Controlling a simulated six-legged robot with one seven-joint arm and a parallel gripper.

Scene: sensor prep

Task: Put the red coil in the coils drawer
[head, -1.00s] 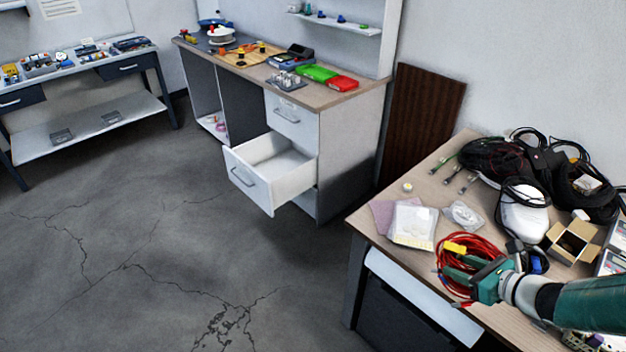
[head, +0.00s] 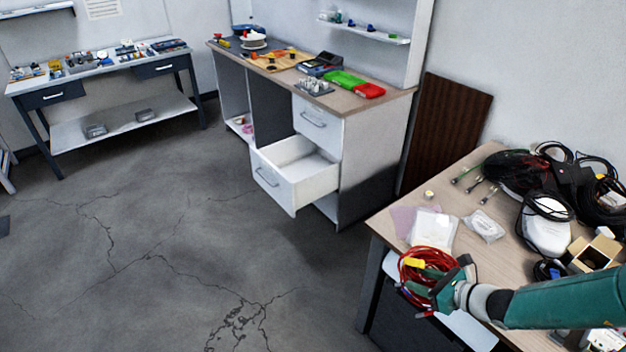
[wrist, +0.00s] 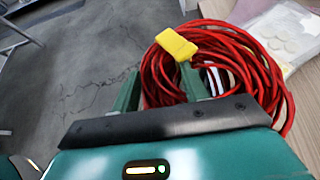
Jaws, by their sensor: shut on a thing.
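The red coil (head: 411,263) is a bundle of red cable with a yellow tag. My gripper (head: 432,279) is shut on it at the front left edge of the right-hand table. In the wrist view the red coil (wrist: 232,52) fills the top right, with the green fingers (wrist: 160,90) at its near side and the yellow tag between them. The open drawer (head: 296,178) is the lower one of the white cabinet at the back. It is pulled out and its visible inside looks empty. I cannot read any label on it.
A closed drawer (head: 318,121) is above the open one. Cracked bare floor (head: 150,270) lies clear to the left.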

